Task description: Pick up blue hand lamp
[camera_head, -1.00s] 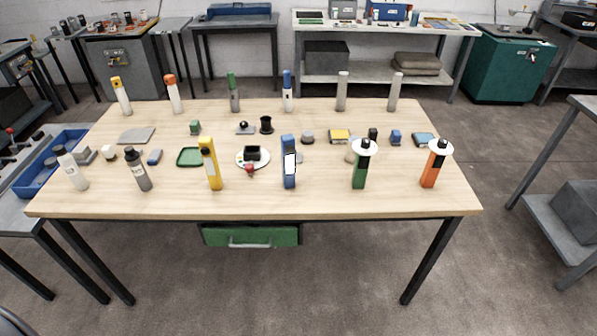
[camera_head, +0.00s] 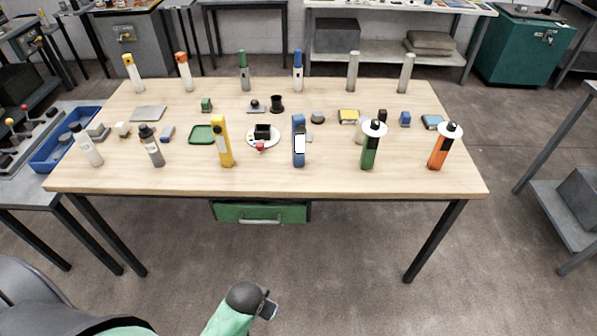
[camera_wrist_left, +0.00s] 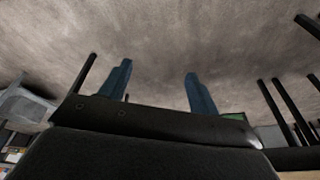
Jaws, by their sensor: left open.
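The blue hand lamp (camera_head: 299,150) stands upright near the front edge of the table, about the middle, with a white panel on its face. It stands between a yellow hand lamp (camera_head: 222,141) and a green one (camera_head: 370,150). In the left wrist view my left gripper (camera_wrist_left: 159,85) is open, its two blue-grey fingers apart with only floor between them. Part of my left arm shows at the bottom of the head view, below and in front of the table, well apart from the lamp. My right gripper is not in view.
The wooden table (camera_head: 270,183) also holds an orange lamp (camera_head: 438,152), bottles, a green tray (camera_head: 202,134), a round white plate (camera_head: 275,141) and several small blocks. A green drawer (camera_head: 260,213) hangs under its front edge. The floor before it is clear.

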